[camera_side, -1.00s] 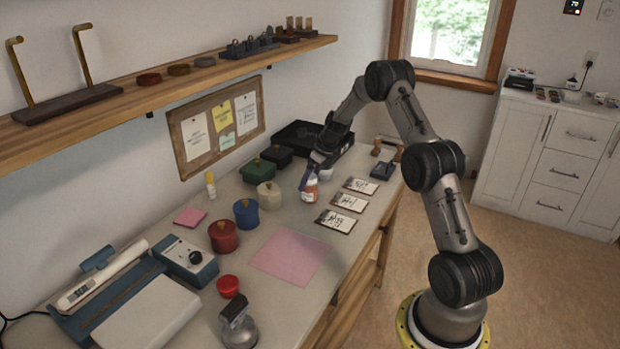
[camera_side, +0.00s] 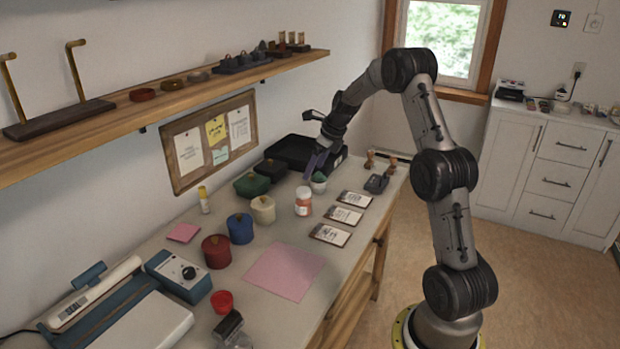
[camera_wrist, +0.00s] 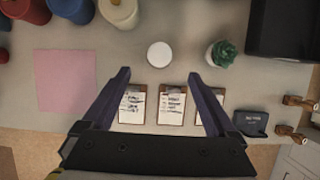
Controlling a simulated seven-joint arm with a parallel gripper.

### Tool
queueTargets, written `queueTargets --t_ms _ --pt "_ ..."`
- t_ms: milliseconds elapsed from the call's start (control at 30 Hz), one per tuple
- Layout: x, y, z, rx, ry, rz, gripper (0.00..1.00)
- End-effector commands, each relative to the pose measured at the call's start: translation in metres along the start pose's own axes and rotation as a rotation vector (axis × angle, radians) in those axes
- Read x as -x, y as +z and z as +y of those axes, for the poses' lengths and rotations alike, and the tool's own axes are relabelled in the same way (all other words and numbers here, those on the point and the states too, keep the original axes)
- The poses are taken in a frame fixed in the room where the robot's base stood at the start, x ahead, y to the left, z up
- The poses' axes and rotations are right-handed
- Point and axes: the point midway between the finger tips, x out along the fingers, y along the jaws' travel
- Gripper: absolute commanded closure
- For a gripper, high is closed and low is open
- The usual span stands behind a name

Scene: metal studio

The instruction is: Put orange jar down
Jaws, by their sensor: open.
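The orange jar (camera_side: 303,203) stands upright on the bench with a white lid, between the cream pot and the row of cards. In the wrist view its round white lid (camera_wrist: 159,54) shows from above, beyond the fingertips and roughly midway between them. My gripper (camera_side: 317,164) is open and empty, raised above and behind the jar in the side view, near the small potted plant. In the wrist view the fingers of my gripper (camera_wrist: 158,77) are spread wide with nothing between them. The jar stands free of the fingers.
A potted plant (camera_side: 319,183) stands close behind the jar. Three cards (camera_side: 343,215) lie to its right, and a cream pot (camera_side: 263,209) stands to its left. A black tray (camera_side: 296,150) is at the back. A pink sheet (camera_side: 285,270) lies on clear bench in front.

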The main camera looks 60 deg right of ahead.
Motion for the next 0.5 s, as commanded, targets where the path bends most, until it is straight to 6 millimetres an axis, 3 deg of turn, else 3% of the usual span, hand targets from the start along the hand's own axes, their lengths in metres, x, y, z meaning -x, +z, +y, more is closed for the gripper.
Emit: queueTargets --t_ms 167,267,367,500 --pt "0.015 0.002 0.004 0.020 0.000 -0.001 0.07" --pt "0.032 0.008 0.025 0.142 0.000 -0.002 0.07" --pt "0.061 0.015 0.066 0.395 0.001 -0.004 0.07" --pt "0.111 0.009 0.142 0.877 -0.001 -0.008 0.07"
